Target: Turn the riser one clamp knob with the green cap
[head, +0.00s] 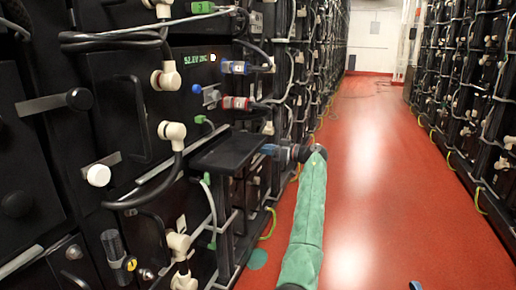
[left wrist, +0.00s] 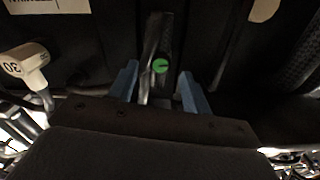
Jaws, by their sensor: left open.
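In the left wrist view a round green cap (left wrist: 160,66) shows beside a pale metal strip, against a dark rack face. My left gripper (left wrist: 159,70) is open, with its two blue fingers apart on either side of the cap in the picture. I see no contact, and the depth between fingertips and cap is unclear.
The left battery rack (head: 125,110) carries cables, pale elbow connectors (head: 172,131) and a protruding black knob (head: 80,99). A pale connector marked 30 (left wrist: 25,65) is left of the fingers. The red aisle floor (head: 365,170) is clear towards the right rack (head: 470,90).

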